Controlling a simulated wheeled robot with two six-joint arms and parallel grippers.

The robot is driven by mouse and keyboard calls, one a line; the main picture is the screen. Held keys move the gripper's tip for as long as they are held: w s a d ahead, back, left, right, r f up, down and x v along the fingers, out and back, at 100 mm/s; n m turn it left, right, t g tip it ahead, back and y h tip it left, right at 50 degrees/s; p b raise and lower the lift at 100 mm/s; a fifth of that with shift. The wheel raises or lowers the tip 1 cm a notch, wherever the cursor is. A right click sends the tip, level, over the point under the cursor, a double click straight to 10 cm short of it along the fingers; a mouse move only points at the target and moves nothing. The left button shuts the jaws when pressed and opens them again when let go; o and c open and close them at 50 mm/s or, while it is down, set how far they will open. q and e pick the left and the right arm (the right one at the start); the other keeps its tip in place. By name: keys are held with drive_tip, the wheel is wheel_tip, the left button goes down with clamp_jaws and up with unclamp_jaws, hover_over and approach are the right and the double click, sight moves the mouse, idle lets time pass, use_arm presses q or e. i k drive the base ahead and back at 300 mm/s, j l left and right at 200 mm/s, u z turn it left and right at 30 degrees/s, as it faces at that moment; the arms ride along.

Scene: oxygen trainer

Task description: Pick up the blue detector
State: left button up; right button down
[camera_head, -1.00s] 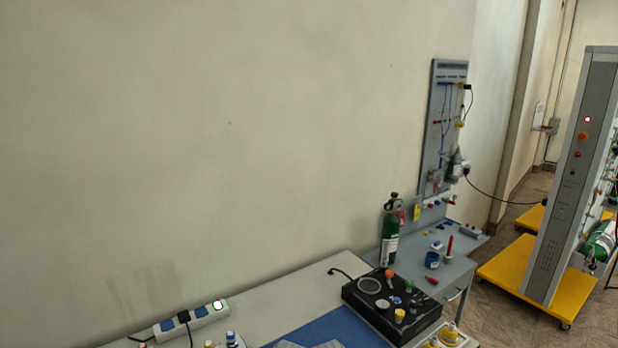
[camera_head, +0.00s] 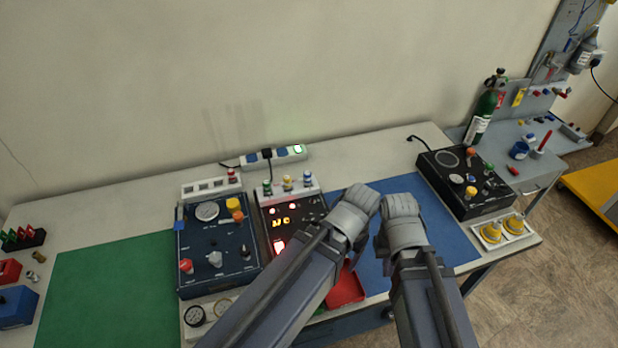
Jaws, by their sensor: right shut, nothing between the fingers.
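A blue box (camera_head: 14,308) lies at the far left edge of the table, partly cut off by the frame. A dark blue panel unit (camera_head: 215,240) with a dial and knobs stands left of the middle. I cannot tell which of these two is the detector. My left gripper (camera_head: 362,197) is over the blue mat, to the right of both; its jaws cannot be made out. My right gripper (camera_head: 400,203) is beside it, shut and empty. Both grippers are far from the blue box.
A black unit with a lit display (camera_head: 285,225) stands behind my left arm. A green mat (camera_head: 110,290) gives clear room at left. A black box (camera_head: 465,205) with knobs and yellow-topped items (camera_head: 492,232) are at right. A power strip (camera_head: 285,155) lies near the wall.

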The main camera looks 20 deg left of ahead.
sight(307, 176)
drive_tip(key=i+u, duration=0.15)
drive_tip(key=u, duration=0.25)
drive_tip(key=i+l+u, duration=0.1)
drive_tip(key=u, duration=0.25)
drive_tip(key=l, duration=0.1)
